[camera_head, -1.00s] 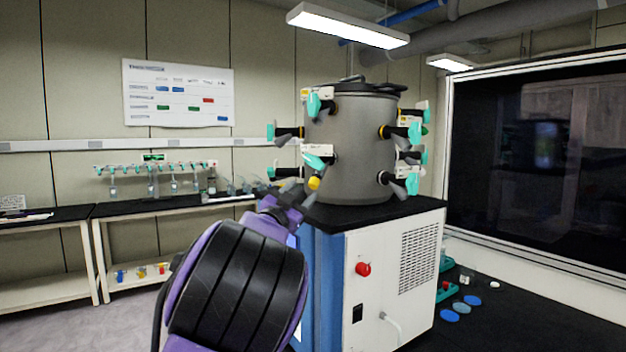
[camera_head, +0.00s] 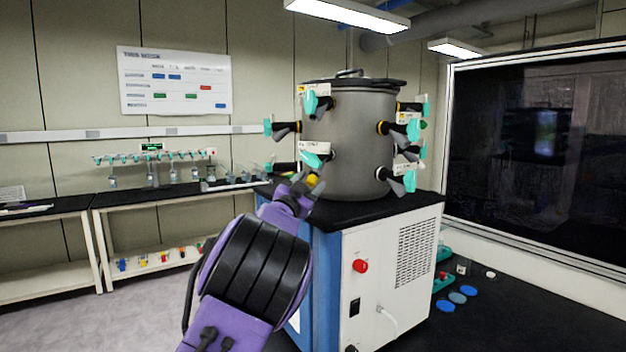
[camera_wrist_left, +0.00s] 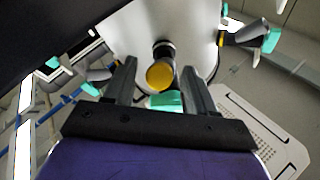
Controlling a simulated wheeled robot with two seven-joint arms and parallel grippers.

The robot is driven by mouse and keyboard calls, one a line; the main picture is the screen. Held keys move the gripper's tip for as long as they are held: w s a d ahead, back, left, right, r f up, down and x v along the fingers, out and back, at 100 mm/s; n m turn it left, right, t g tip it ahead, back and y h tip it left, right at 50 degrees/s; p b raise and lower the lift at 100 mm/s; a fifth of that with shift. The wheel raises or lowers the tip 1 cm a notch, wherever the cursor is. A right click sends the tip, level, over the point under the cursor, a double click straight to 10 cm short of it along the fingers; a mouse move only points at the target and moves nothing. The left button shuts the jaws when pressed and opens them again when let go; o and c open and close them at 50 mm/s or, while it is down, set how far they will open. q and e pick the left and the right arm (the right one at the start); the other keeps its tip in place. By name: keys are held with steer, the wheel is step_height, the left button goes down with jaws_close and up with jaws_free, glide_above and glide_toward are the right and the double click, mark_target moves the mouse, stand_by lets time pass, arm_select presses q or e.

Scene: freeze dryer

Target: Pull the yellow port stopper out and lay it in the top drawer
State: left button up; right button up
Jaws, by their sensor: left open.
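The yellow port stopper (camera_head: 312,180) sits in the end of a lower port on the near side of the grey drum (camera_head: 350,140). In the left wrist view the stopper (camera_wrist_left: 160,76) shows as a round yellow face between and beyond the fingertips, with a teal valve handle (camera_wrist_left: 166,101) close by. My left gripper (camera_head: 301,186) is open and empty, right at the stopper; the head view does not show clearly whether it touches. The wrist view also shows the open left gripper (camera_wrist_left: 158,80) with a finger on each side. No top drawer can be made out. My right gripper is not in view.
Other ports with teal handles (camera_head: 408,130) stick out around the drum. The drum stands on a black-topped white and blue cabinet (camera_head: 395,270). Blue discs (camera_head: 457,297) lie on the dark bench at right. A rack bench (camera_head: 150,195) stands at back left.

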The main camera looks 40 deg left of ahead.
arm_select(q)
steer(key=shift+r, duration=0.1)
stand_by(0.7)
jaws_close()
steer(key=shift+s+f+b, duration=0.25)
steer(key=shift+f+b, duration=0.3)
steer(key=shift+f, duration=0.05)
steer(key=shift+s+d+f+b, duration=0.15)
steer(key=shift+s+f+b, duration=0.05)
steer(key=shift+s+b, duration=0.3)
steer(key=shift+s+d+f+b, duration=0.2)
steer(key=shift+s+f+b, duration=0.45)
steer(key=shift+s+b, duration=0.15)
steer(key=shift+s+d+f+b, duration=0.15)
steer(key=shift+s+f+b, duration=0.5)
steer(key=shift+b, duration=0.15)
